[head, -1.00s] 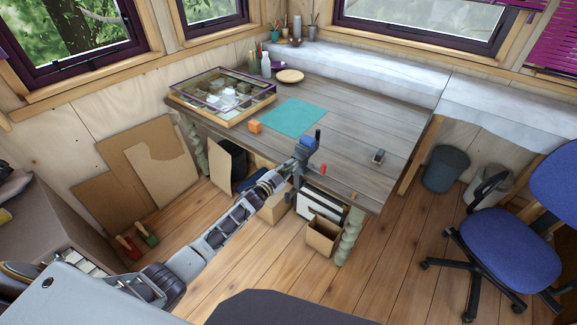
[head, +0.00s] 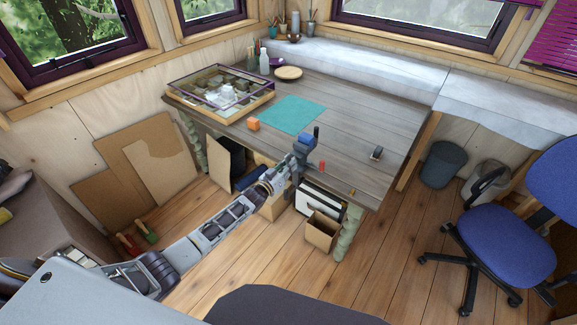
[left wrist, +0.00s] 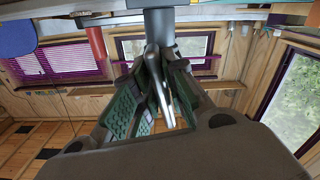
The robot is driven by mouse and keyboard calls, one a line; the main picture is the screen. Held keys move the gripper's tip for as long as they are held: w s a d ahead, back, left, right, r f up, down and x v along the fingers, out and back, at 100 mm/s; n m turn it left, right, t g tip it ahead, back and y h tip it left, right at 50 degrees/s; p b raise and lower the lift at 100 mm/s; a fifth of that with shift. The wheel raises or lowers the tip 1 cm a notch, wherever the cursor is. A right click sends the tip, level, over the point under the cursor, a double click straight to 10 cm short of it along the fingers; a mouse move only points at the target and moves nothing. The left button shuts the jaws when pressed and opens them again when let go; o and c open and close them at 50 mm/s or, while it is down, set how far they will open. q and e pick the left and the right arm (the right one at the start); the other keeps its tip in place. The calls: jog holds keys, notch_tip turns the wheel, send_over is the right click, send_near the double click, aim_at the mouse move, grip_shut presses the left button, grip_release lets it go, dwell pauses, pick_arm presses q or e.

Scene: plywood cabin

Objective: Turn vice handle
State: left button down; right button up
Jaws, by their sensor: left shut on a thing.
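The blue-grey vice (head: 304,146) is fixed at the front edge of the wooden workbench (head: 345,130). My left gripper (head: 292,166) is at its front, just below the bench edge. In the left wrist view the green-padded fingers of my left gripper (left wrist: 152,98) are closed around the metal vice handle (left wrist: 157,75), which hangs from a grey part of the vice (left wrist: 158,25). The handle's lower end shows between the fingers. In the head view the handle is too small and hidden to make out. My right gripper is not in view.
A small red object (head: 322,166) is just right of the vice. A cardboard box (head: 321,231) stands below. A blue chair (head: 505,240) is at right.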

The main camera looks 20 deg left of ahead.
pick_arm(q)
jog(key=n, duration=0.3)
jog(key=shift+f, duration=0.15)
jog(key=n, duration=0.1)
jog(key=n+b, duration=0.1)
jog(key=n, duration=0.1)
jog(key=shift+s+d+n, duration=0.1)
jog(key=shift+d+n, duration=0.1)
jog(key=shift+n, duration=0.1)
jog(key=n+b, duration=0.1)
jog(key=n, duration=0.2)
jog(key=shift+d+b, duration=0.1)
jog(key=shift+b, duration=0.3)
jog(key=n+b, duration=0.1)
jog(key=n, duration=0.2)
jog(key=shift+s+r, duration=0.1)
jog(key=shift+r, duration=0.1)
jog(key=shift+n, duration=0.3)
jog(key=shift+b, duration=0.3)
